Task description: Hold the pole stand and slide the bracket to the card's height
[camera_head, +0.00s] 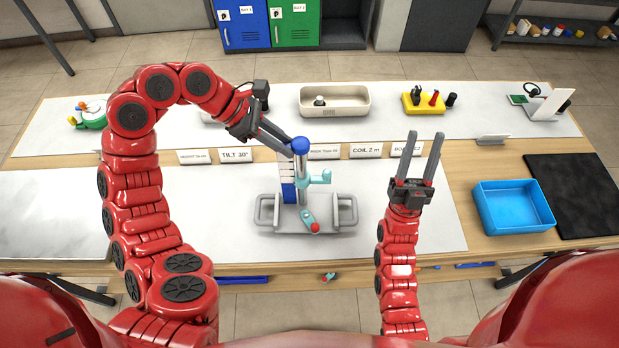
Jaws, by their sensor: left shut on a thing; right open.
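The pole stand has a grey base with side handles (265,212), an upright pole with a blue ball top (300,145), and a blue and white striped strip (288,188) beside the pole. The teal bracket (319,178) sits partway up the pole. My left gripper (289,150) reaches in from the left and is shut on the pole stand just at or below the ball; its fingertips are partly hidden. My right gripper (424,138) is open and empty, pointing away to the right of the stand. The height card (194,156) stands at the back left; its number is too small to read.
More cards, such as the tilt card (236,155) and coil card (366,150), stand behind. A blue tray (513,207) is at right. The mat between stand and tray is mostly clear.

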